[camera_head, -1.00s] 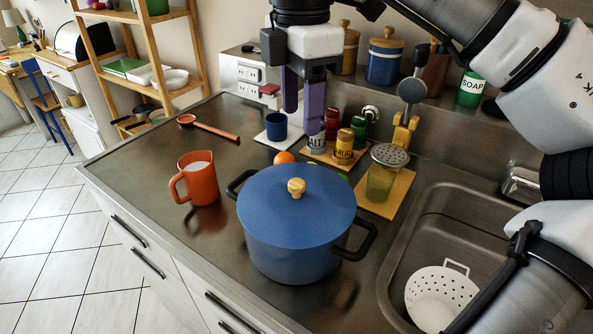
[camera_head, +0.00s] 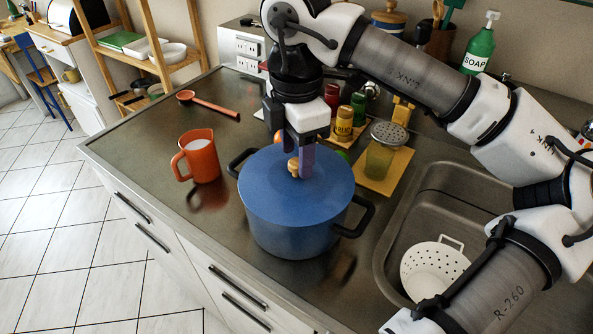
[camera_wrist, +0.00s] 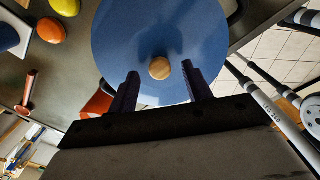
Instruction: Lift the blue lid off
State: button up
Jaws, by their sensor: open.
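The blue lid (camera_head: 275,190) sits on the blue pot (camera_head: 300,237) on the steel counter. A wooden knob (camera_head: 294,168) stands at the lid's middle. My gripper (camera_head: 298,163) is over the lid, its purple fingers pointing down on either side of the knob as seen from the head. In the wrist view the lid (camera_wrist: 125,40) fills the upper middle. The knob (camera_wrist: 160,68) shows between and beyond the open fingertips of my gripper (camera_wrist: 161,75). Nothing is held. I cannot tell whether a finger touches the lid.
An orange jug (camera_head: 199,157) stands left of the pot. The sink with a white colander (camera_head: 434,269) lies to the right. The counter front left is clear.

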aim_at(296, 161)
jog(key=shift+f, duration=1.1)
grip_shut()
jog(key=shift+r, duration=0.15)
notch_tip(296, 161, up, 23)
jog(key=p, duration=0.3)
dwell(0.3)
